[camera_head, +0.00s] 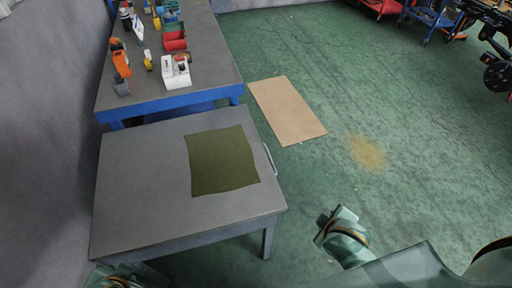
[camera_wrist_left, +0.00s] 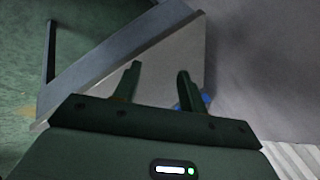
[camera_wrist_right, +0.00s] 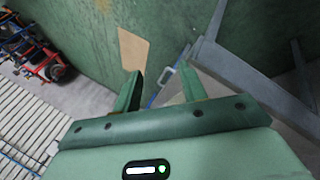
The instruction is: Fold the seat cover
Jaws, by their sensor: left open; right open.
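The seat cover (camera_head: 222,160) is an olive-green cloth, roughly square. It lies flat and spread out on the right part of the grey table (camera_head: 140,190) in the head view. My left gripper (camera_wrist_left: 158,80) is open and empty in the left wrist view, with the grey table beyond its fingers. In the head view only part of my left arm shows at the bottom left edge. My right gripper (camera_wrist_right: 162,80) is open and empty in the right wrist view. In the head view my right arm is over the floor, right of the table and apart from the cloth.
A blue-edged workbench (camera_head: 200,60) with bottles, red bins (camera_head: 174,38) and a white box (camera_head: 176,70) stands behind the table. A cardboard sheet (camera_head: 287,110) lies on the green floor. A metal handle (camera_head: 270,160) sticks out from the table's right side. The table's left part is bare.

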